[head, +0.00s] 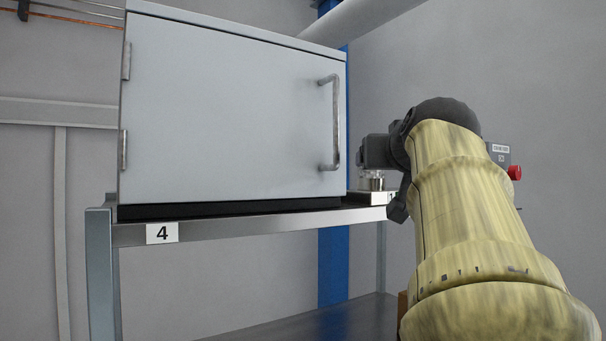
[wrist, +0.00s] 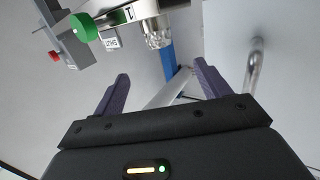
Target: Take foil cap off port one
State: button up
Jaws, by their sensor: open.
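In the wrist view, a crinkled silvery foil cap (wrist: 158,33) sits on the end of a grey metal port body (wrist: 132,14) at the top of the picture. A dark mark that looks like a 1 shows on that body. My gripper (wrist: 160,69) is open, with its two purple fingers spread apart. The foil cap lies beyond the fingertips, and nothing is between the fingers. In the head view, the dark wrist end of my arm (head: 378,150) is right of the white cabinet, and the fingers cannot be made out. A small shiny piece (head: 372,181) shows just below it.
A green knob (wrist: 83,27) is left of the cap, with a red button (wrist: 54,56) farther left. The white cabinet (head: 225,110) with a bar handle (head: 333,122) stands on a shelf (head: 240,228) labelled 4. The handle also shows in the wrist view (wrist: 253,68).

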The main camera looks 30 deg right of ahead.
jog(key=shift+r, duration=0.4)
jog(key=shift+s, duration=0.15)
jog(key=p, duration=0.7)
send_near(361, 174)
jog(key=w+d, duration=0.1)
jog(key=w+d+r, duration=0.1)
jog(key=d, duration=0.1)
jog(key=w+d+r, duration=0.1)
jog(key=w+d, duration=0.1)
jog(key=shift+w+d+f, duration=0.1)
jog(key=shift+w+f, duration=0.05)
jog(key=shift+w, duration=0.05)
